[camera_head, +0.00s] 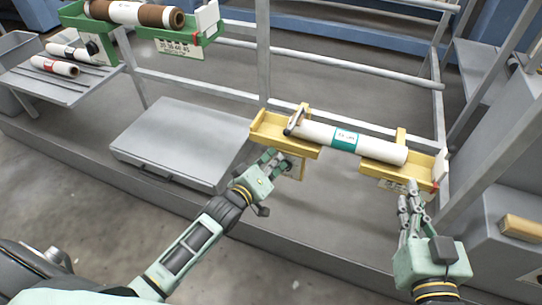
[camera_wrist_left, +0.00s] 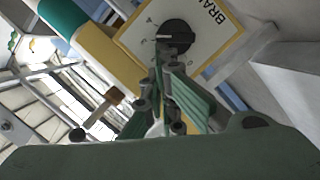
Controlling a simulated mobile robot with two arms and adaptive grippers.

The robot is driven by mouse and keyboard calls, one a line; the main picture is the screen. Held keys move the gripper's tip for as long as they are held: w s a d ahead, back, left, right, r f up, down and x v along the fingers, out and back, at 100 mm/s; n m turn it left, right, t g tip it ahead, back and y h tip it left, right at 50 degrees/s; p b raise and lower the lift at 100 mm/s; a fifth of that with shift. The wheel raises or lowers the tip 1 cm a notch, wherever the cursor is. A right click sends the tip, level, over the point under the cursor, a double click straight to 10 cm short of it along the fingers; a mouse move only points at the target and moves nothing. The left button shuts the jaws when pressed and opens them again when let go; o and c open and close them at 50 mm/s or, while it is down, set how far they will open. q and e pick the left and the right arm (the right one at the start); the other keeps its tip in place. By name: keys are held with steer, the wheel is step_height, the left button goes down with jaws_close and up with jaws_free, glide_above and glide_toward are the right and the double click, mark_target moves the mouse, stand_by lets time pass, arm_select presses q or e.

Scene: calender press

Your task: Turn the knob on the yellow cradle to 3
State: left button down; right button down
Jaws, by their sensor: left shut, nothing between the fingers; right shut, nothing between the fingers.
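The yellow cradle (camera_head: 268,131) holds a white roll (camera_head: 383,150) with a teal label. Under its left end hangs a pale panel with a yellow border. In the left wrist view this panel (camera_wrist_left: 200,55) shows tilted, with a round black knob (camera_wrist_left: 177,35) carrying a white mark toward the left. I cannot read the knob's setting. My left gripper (camera_head: 275,160) is shut at the panel; its fingertips (camera_wrist_left: 167,58) overlap the knob's lower edge, and I cannot tell whether they touch it. My right gripper (camera_head: 409,200) is shut and empty below the cradle's right end.
A green cradle (camera_head: 192,37) with a brown-ended roll stands at the upper left. A side shelf (camera_head: 50,91) holds small rolls. A grey flat box (camera_head: 180,140) lies left of my left gripper. Grey frame posts and rails surround the yellow cradle. A wooden block (camera_head: 522,228) sits at right.

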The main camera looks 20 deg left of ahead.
steer(key=shift+s+d+f+g, duration=0.15)
steer(key=shift+f+g, duration=0.15)
steer(key=shift+f, duration=0.25)
steer(key=shift+s+d+f+g, duration=0.1)
steer(key=shift+f+g, duration=0.2)
steer(key=shift+f, duration=0.35)
